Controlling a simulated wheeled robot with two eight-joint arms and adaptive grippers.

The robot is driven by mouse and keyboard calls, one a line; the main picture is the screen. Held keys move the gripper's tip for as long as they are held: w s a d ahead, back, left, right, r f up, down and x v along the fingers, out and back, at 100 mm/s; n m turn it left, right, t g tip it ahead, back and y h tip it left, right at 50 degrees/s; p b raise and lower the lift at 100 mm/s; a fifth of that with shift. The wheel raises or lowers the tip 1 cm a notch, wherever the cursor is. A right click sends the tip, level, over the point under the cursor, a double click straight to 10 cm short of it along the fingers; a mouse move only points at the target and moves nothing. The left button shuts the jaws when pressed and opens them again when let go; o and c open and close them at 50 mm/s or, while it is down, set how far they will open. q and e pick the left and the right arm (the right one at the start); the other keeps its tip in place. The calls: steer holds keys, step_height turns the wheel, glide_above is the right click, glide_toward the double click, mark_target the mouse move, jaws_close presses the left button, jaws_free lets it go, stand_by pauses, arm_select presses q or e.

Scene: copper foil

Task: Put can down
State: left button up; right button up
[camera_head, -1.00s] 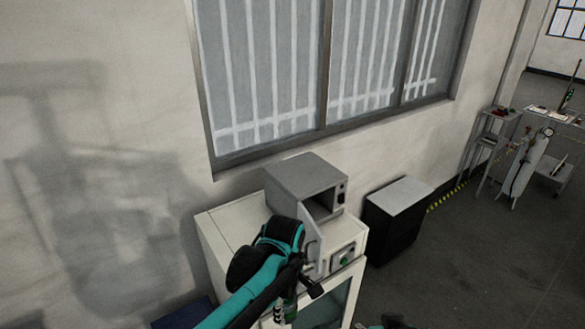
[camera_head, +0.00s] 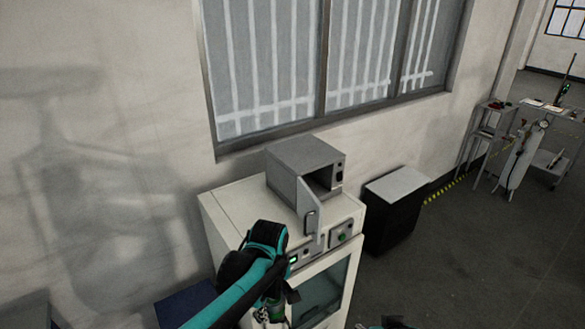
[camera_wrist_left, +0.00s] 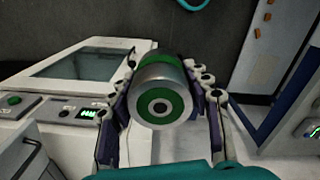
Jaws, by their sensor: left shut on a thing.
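A green and silver can (camera_wrist_left: 160,88) sits between the two fingers of my left gripper (camera_wrist_left: 163,80), its round end facing the left wrist camera. The gripper is shut on it. In the head view the left gripper (camera_head: 276,304) is low in front of the white cabinet, partly hidden by my teal and black arm, and the can is hard to make out there. My right gripper cannot be made out; only a small teal and black part of me shows at the bottom edge.
A white cabinet (camera_head: 232,212) with a glass door (camera_head: 322,292) stands against the wall. On it is a grey box oven (camera_head: 300,165) with its door (camera_head: 310,208) open. A black cabinet (camera_head: 392,222) stands to the right. Open floor (camera_head: 450,265) lies beyond.

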arm_select(q)
steer(key=a+f+m+b, duration=0.3)
steer(key=f+b, duration=0.3)
steer(key=f, duration=0.3)
steer(key=w+a+f+m+b, duration=0.1)
steer(key=a+f+m+b, duration=0.2)
steer(key=f, duration=0.7)
steer(key=w+a+f+m+b, duration=0.1)
steer(key=a+f+m+b, duration=0.3)
steer(key=a+f+b, duration=0.3)
step_height(320, 180, down, 3)
steer(key=shift+r+b, duration=0.2)
steer(key=shift+b, duration=0.75)
steer(key=shift+w, duration=0.1)
